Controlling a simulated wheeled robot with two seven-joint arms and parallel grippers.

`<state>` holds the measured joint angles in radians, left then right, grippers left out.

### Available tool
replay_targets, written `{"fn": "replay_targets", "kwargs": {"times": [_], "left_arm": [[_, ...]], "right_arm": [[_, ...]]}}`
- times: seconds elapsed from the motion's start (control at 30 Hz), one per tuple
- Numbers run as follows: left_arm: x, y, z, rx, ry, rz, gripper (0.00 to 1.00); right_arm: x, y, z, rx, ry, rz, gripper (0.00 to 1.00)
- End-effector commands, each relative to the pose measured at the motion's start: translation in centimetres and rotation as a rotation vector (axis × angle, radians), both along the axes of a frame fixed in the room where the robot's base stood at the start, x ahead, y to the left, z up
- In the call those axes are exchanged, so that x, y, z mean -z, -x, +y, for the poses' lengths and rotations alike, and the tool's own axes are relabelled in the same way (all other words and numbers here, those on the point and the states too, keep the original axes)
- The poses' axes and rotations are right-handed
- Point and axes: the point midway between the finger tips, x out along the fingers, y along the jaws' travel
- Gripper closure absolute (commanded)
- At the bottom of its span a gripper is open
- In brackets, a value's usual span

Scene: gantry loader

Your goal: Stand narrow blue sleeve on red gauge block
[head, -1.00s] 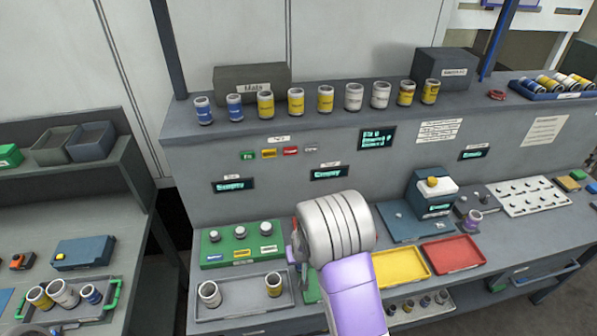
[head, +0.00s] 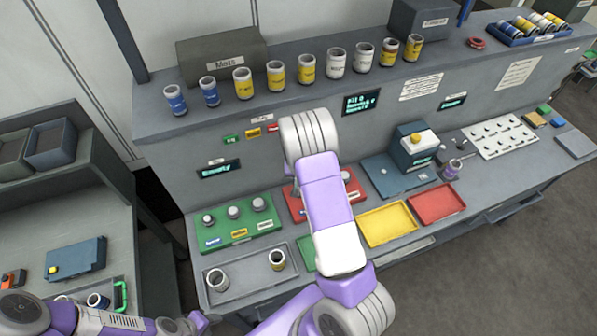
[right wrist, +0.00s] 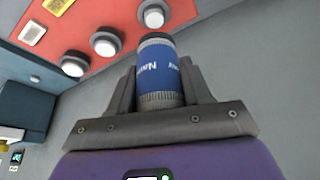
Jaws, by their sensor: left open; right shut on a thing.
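The narrow blue sleeve (right wrist: 160,72) is in the right wrist view, with "Na" legible on its label. My right gripper (right wrist: 162,88) is shut on it, one finger on each side. The red gauge block (right wrist: 70,25) is at the upper left there, with three pale round pegs; the sleeve's far end appears near it, but contact cannot be told. In the head view the red gauge block (head: 357,190) is partly covered by my right arm, which also hides the right gripper and held sleeve. My left gripper (head: 203,320) is open at the lower left edge, only partly shown.
A green gauge block (head: 240,222) stands left of the red one. A grey tray (head: 247,278) with two sleeves lies in front. A yellow tray (head: 387,223) and a red tray (head: 437,202) lie right. Several sleeves line the upper shelf (head: 225,100).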

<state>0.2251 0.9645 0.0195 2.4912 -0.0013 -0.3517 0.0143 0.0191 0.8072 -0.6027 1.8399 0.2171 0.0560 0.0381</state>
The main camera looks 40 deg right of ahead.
Motion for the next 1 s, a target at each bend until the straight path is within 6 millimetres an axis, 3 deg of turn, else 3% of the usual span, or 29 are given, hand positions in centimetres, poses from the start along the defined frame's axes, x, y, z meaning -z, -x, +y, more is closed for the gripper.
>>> {"fn": "replay_targets", "kwargs": {"times": [1.0], "left_arm": [[4.3,0.0,0.0,0.000,0.000,-0.001,0.57]], "right_arm": [[5.7,-0.1,0.0,0.000,0.000,-0.002,1.00]]}}
